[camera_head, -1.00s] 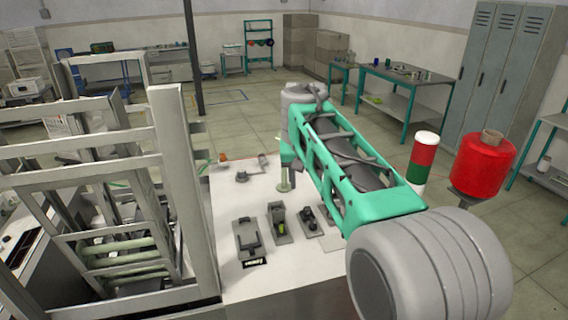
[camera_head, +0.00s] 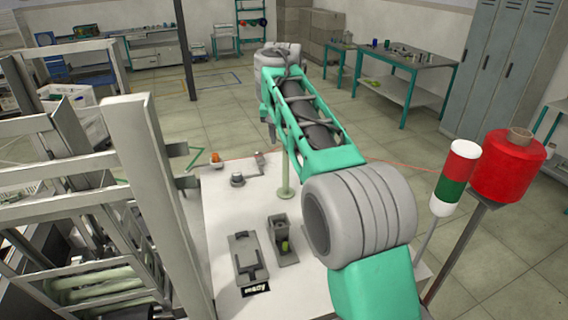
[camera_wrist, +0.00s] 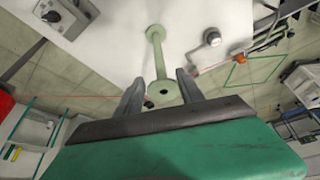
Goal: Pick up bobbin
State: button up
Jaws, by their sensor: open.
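A pale green bobbin (camera_head: 286,178) stands upright on the white table in the head view. Its upper part is hidden behind my arm there. In the wrist view, the bobbin (camera_wrist: 158,62) shows a thin stem, a far flange on the table and a near flange with a dark hole. My gripper (camera_wrist: 159,80) is open, and its two grey fingers lie on either side of the near flange in the picture. I see a gap on each side and no grip. In the head view my gripper (camera_head: 269,125) is partly hidden at the arm's far end.
The white table (camera_head: 222,215) holds several grey fixtures, including a flat one (camera_head: 248,258) and a block (camera_head: 283,240). A metal frame (camera_head: 150,180) rises on the left. A red container (camera_head: 502,168) and a striped signal light (camera_head: 455,178) stand on the right.

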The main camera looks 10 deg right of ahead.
aim_at(286, 156)
jog(key=x, duration=1)
jog(key=shift+f+p, duration=0.15)
jog(key=shift+p, duration=0.25)
grip_shut()
